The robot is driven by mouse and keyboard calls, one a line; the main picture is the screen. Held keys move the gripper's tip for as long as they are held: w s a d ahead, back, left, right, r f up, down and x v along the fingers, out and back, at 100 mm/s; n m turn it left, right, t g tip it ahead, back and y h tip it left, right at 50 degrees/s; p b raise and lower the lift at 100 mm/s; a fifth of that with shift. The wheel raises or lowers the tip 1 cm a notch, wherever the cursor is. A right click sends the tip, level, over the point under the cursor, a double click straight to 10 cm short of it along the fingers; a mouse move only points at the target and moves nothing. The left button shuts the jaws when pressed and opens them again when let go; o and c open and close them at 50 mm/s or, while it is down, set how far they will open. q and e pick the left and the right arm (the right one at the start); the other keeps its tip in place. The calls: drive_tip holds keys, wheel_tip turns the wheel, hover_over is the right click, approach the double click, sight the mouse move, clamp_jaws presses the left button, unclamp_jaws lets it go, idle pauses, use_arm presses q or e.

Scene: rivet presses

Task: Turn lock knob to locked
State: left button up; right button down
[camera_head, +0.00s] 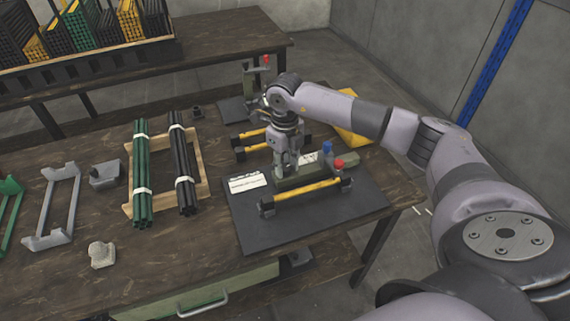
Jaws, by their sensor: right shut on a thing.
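A rivet press with a grey-green body (344,160) stands on a dark mat (352,213) at the right end of the table. It has a yellow bar (310,190) along its front, and a blue knob (327,148) and a red knob (339,164) at its right end. My right gripper (285,172) points down over the left part of the press, left of the blue knob. It is shut on a small part there, seemingly the lock knob, which the fingers mostly hide. The knob's turn position cannot be read. My left gripper is out of view.
A white label card (247,183) lies left of the gripper. A second press with a red knob (266,59) stands behind.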

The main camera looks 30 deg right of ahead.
sight(285, 166)
drive_tip(key=shift+m, duration=1)
drive_tip(key=c, duration=1.3)
unclamp_jaws()
drive_tip(key=shift+r, duration=0.1)
wheel_tip(285, 166, up, 12)
drive_tip(key=shift+f, duration=0.1)
